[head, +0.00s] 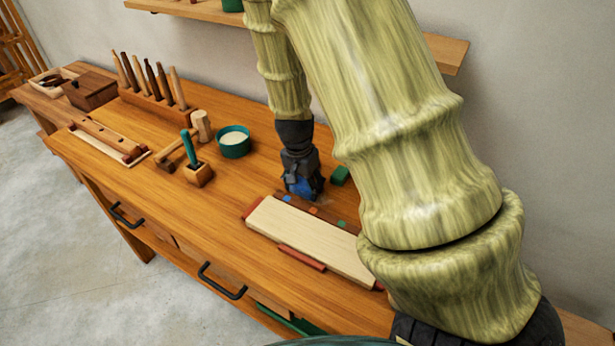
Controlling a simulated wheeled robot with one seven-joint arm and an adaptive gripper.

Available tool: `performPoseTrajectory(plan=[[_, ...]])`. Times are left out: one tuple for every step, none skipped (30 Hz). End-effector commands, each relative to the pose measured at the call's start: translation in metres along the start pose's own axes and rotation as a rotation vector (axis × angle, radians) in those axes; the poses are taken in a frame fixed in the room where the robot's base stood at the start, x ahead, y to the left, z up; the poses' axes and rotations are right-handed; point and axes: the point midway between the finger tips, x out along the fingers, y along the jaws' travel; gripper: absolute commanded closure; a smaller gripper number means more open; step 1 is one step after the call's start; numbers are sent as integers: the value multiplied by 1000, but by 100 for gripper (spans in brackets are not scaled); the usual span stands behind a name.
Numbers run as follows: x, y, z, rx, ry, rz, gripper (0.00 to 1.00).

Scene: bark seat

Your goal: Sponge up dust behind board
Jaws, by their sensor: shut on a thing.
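My gripper (302,190) points down over the bench just behind the pale board, shut on a blue sponge (299,186). The sponge is low, at or just above the bench top; I cannot tell whether it touches. The long pale board (310,240) lies along the front of the bench, its right end partly hidden by my arm. My gripper hides part of that area.
A green block (340,175) sits right of my gripper. A teal bowl (234,142), a mallet (201,127) and a wooden holder with a teal-handled tool (197,173) stand to the left. A red strip (301,257) lies before the board. A shelf (440,52) hangs behind.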

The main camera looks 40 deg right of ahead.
Motion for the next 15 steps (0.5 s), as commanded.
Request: performPoseTrajectory(plan=[[1,0,1,0,-1,0,57],[1,1,1,0,-1,0,57],[1,2,1,0,-2,0,57],[1,3,1,1,-2,0,57],[1,4,1,1,-2,1,57],[1,6,1,1,-3,1,57],[1,8,0,2,-3,1,57],[0,10,0,2,-3,1,57],[0,12,1,3,-3,1,57],[0,14,0,3,-3,1,57],[0,16,0,3,-3,1,57],[0,18,0,3,-3,1,57],[0,19,0,3,-2,1,57],[0,21,0,3,-2,1,57],[0,23,0,3,-2,1,57]])
